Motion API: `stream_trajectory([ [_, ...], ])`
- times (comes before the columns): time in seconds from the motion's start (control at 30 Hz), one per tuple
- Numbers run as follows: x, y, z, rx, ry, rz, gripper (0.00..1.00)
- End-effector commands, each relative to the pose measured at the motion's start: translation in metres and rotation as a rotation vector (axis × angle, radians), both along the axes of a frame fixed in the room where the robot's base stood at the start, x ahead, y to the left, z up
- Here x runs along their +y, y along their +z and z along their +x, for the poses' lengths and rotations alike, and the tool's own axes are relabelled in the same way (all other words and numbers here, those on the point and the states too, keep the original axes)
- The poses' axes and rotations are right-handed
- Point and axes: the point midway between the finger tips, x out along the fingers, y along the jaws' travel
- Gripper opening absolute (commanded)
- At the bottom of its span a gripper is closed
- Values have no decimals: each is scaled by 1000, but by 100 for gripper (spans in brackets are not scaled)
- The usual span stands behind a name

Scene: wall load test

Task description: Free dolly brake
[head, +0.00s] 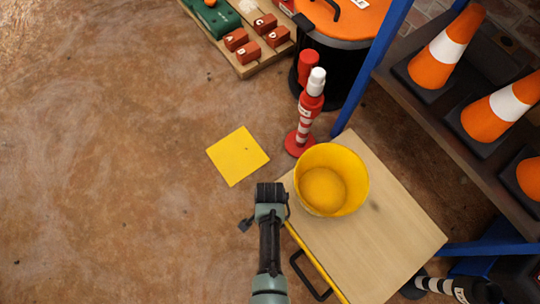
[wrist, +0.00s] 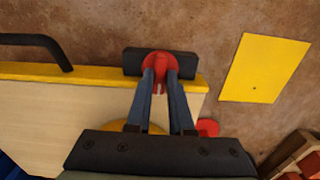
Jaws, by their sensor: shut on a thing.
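The dolly has a pale wooden top (head: 385,215) with a yellow edge and a black handle (head: 308,276); in the wrist view its yellow edge (wrist: 100,77) runs across the picture. A red brake lever (wrist: 159,62) sits by a black block (wrist: 135,60) at that edge. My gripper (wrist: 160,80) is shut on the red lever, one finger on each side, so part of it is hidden. In the head view my gripper (head: 270,190) is at the dolly's left corner and hides the lever.
A yellow bucket (head: 342,165) stands on the dolly. A red-and-white post (head: 307,115) stands just behind. A yellow square (head: 237,156) lies on the floor. A blue-framed shelf with orange cones (head: 440,62) is at right. A board with red blocks (head: 236,39) is at the back. Floor at left is clear.

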Motion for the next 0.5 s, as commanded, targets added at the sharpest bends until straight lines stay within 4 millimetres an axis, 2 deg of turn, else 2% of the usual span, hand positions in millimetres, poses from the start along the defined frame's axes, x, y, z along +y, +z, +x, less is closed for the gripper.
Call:
stream_trajectory([
  [0.33, 0, 0, 0, 1, -7, 1, 0],
  [0.37, 0, 0, 0, 1, -6, 1, 25],
  [0.5, 0, 0, 0, 1, -5, 1, 50],
])
